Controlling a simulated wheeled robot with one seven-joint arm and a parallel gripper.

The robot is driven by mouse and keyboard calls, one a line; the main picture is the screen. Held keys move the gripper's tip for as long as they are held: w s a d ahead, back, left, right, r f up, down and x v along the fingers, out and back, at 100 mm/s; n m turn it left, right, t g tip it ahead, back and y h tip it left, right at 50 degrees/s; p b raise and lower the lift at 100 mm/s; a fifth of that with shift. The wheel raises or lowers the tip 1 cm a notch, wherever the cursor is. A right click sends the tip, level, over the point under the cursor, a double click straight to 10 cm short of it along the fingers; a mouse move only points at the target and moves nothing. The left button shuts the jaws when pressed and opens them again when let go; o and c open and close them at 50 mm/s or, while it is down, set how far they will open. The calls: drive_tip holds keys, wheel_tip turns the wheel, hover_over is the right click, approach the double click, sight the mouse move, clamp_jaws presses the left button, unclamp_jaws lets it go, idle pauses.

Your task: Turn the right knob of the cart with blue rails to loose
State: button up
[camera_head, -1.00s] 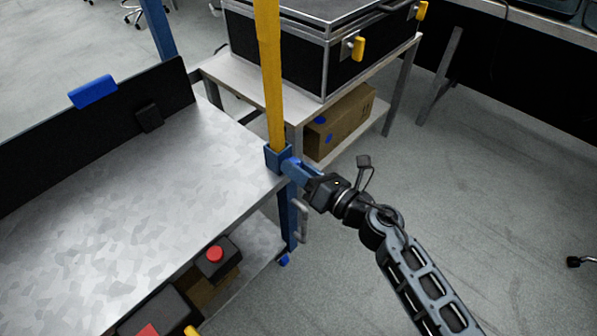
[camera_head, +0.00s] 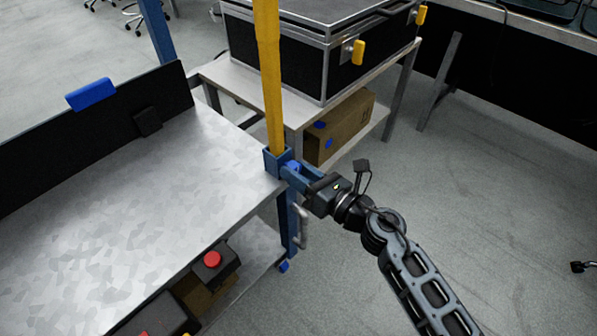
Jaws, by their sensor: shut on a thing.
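The cart has a grey metal top (camera_head: 130,215), a dark back panel and blue posts. At its right corner a yellow upright (camera_head: 270,85) stands in a blue socket (camera_head: 277,161). The right knob (camera_head: 292,166) is a small blue piece on the right side of this socket, mostly hidden by the fingers. My gripper (camera_head: 295,171) reaches in from the lower right, with its blue fingers shut around the knob. The knob's exact angle cannot be told.
A black case (camera_head: 315,55) with yellow latches stands on a table behind, with a cardboard box (camera_head: 345,123) on the shelf below. A grey handle (camera_head: 301,228) hangs below the cart corner. Boxes with red buttons (camera_head: 212,258) sit on the lower shelf.

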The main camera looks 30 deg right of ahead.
drive_tip(key=o, duration=1)
drive_tip(key=shift+o, duration=0.2)
drive_tip(key=v, duration=0.8)
drive_tip(key=shift+a, duration=0.1)
drive_tip(key=s+a+r+m+g+h, duration=0.1)
drive_tip(key=s+r+m+h, duration=0.3)
drive_tip(key=s+m, duration=1.2)
drive_tip(key=s+a+r+m+g+h, duration=0.15)
drive_tip(key=s+r+m, duration=0.45)
drive_tip(key=s+m, duration=1)
wheel_tip(320, 180, up, 16)
drive_tip(key=w+m+p, duration=0.1)
drive_tip(key=m+p, duration=0.2)
drive_tip(key=p, duration=1.2)
drive_tip(key=shift+a, duration=0.2)
